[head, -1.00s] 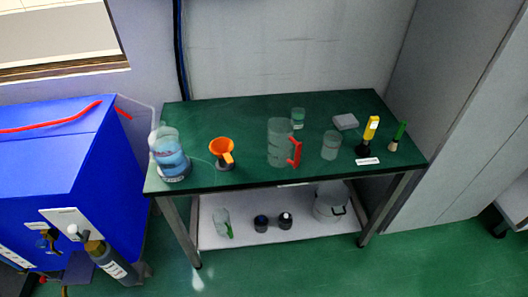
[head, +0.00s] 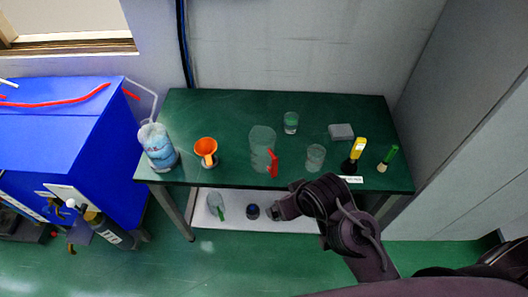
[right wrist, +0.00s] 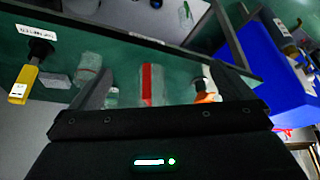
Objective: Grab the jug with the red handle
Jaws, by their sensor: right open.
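The clear jug (head: 260,141) with the red handle (head: 272,164) stands upright on the green tabletop, near the middle. Its handle faces right and toward the front edge. My right gripper (head: 282,208) is in front of the table, apart from the jug and in front of the lower shelf in the head view. In the right wrist view, the jug's red handle (right wrist: 147,84) lies in line with the gap of my open, empty right gripper (right wrist: 155,90). The gripper's dark housing hides part of that view. My left gripper is not in view.
On the green table (head: 220,105) stand an orange funnel (head: 206,148), a large bottle (head: 157,146), beakers (head: 315,157) (head: 291,122), a grey block (head: 341,131), a yellow-handled tool (head: 356,150) and a green-handled brush (head: 388,157). A blue cabinet (head: 70,130) stands left.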

